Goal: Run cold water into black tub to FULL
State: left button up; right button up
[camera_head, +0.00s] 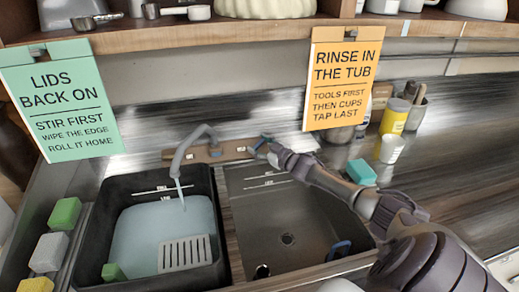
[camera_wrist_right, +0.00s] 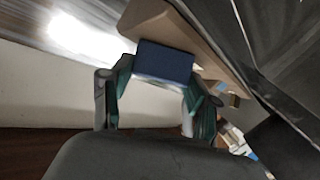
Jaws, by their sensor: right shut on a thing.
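The black tub (camera_head: 95,228) stands at the left in the head view, with pale blue water (camera_head: 150,225) in it. White level marks (camera_head: 162,189) show on its back wall, above the water surface. The grey spout (camera_head: 190,143) reaches over the tub, and a thin stream (camera_head: 180,192) runs from it into the water. My right gripper (camera_head: 265,148) is at the right end of the tap's wooden backboard (camera_head: 232,151). In the right wrist view, my right gripper (camera_wrist_right: 158,78) is shut on a blue tap handle (camera_wrist_right: 165,62). My left gripper is not in view.
A slotted white plate (camera_head: 185,254) and a green block (camera_head: 113,272) are in the tub. Two hanging signs and a shelf edge (camera_head: 200,35) are above. Coloured sponges (camera_head: 65,213) line the left.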

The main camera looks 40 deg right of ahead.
jog(key=shift+d+n+y+b, duration=0.1)
jog(key=shift+n+y+b, duration=0.35)
jog(key=shift+n, duration=0.35)
jog(key=shift+g+y, duration=0.3)
jog(key=shift+y, duration=0.05)
jog(key=o, duration=1.2)
jog(key=shift+c, duration=0.2)
jog(key=s+r, duration=0.1)
jog(key=s, duration=1.1)
jog(key=shift+d+r, duration=0.3)
jog(key=shift+d, duration=0.15)
jog(key=shift+w, duration=0.1)
